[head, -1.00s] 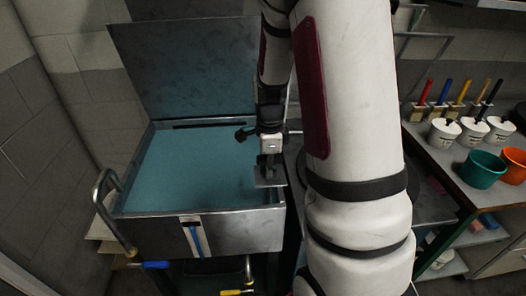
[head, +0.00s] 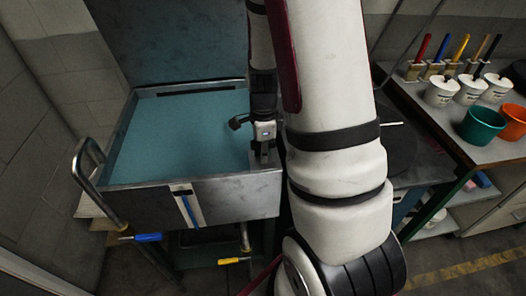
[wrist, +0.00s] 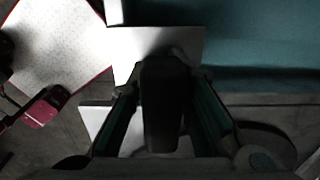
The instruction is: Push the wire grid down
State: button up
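A metal tank (head: 235,192) with its lid (head: 165,45) raised stands at the left in the head view. A flat teal surface (head: 175,135) fills it. My gripper (head: 263,155) is at the tank's right front rim, pointing down; it also shows in the wrist view (wrist: 165,125). There its two fingers stand on either side of a dark block, and a pale flat plate (wrist: 160,48) shows beyond them. I cannot tell whether the gripper holds anything. I cannot make out a wire grid for certain; my arm hides much of the space right of the tank.
A curved metal handle (head: 88,170) stands at the tank's left. Blue and yellow grips (head: 148,237) are low in front. At the right, a bench carries white pots with brushes (head: 440,92), a green bucket (head: 482,125) and an orange bucket (head: 514,122).

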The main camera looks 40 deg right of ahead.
jog(key=shift+o, duration=0.2)
jog(key=shift+f, duration=0.1)
notch_tip(320, 180, up, 12)
jog(key=shift+f, duration=0.1)
dwell(0.5)
dwell(0.4)
